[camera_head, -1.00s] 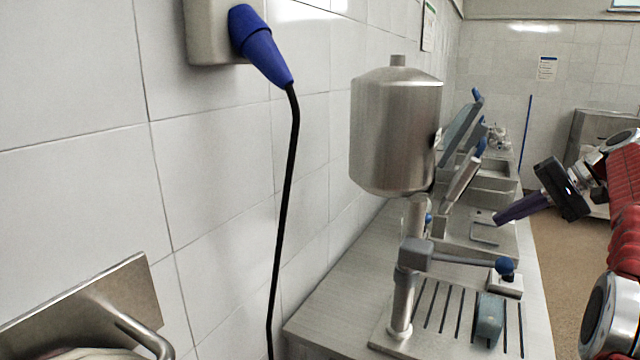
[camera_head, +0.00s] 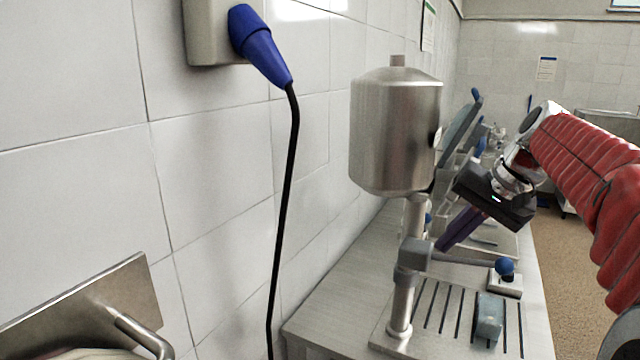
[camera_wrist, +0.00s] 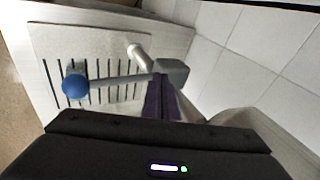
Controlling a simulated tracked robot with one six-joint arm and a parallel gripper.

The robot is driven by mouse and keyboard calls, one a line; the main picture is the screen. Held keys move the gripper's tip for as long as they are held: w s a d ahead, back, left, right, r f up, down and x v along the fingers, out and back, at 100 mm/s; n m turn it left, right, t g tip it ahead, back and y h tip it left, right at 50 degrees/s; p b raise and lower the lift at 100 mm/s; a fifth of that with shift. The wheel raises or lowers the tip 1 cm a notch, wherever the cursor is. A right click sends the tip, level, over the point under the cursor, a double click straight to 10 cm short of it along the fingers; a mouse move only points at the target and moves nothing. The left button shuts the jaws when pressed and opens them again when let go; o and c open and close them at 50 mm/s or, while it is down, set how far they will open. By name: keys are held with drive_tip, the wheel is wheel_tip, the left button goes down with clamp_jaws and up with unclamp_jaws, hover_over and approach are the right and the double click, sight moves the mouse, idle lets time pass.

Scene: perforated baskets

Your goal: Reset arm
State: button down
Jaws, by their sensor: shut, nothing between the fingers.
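My gripper (camera_head: 461,229) is shut and empty, its dark purple fingers pointing down and left in the head view. It is above the metal counter, just right of the steel stand's post, near the grey lever arm. In the wrist view my gripper's fingers (camera_wrist: 163,100) overlap the lever arm near its grey clamp block. I cannot tell whether they touch it. My red-sleeved arm reaches in from the right.
A steel tank (camera_head: 395,135) stands on a post (camera_head: 401,305) by the tiled wall. Its grey lever (camera_wrist: 115,80) ends in a blue knob (camera_head: 504,267). A slotted drain tray (camera_head: 440,330) lies below with a blue-grey block (camera_head: 489,317). A black cable (camera_head: 286,200) hangs at left.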

drive_tip(key=s+a+f+n+h, duration=0.2)
drive_tip(key=s+a+f, duration=0.2)
drive_tip(key=s+f, duration=0.4)
drive_tip(key=s+a+f+n+t+h, duration=0.1)
drive_tip(key=s+f, duration=0.7)
drive_tip(key=s, duration=0.8)
drive_tip(key=a+n+h, duration=0.1)
drive_tip(key=a+n, duration=0.1)
drive_tip(key=a, duration=0.1)
drive_tip(key=shift+a, duration=0.35)
drive_tip(key=shift+s, duration=0.1)
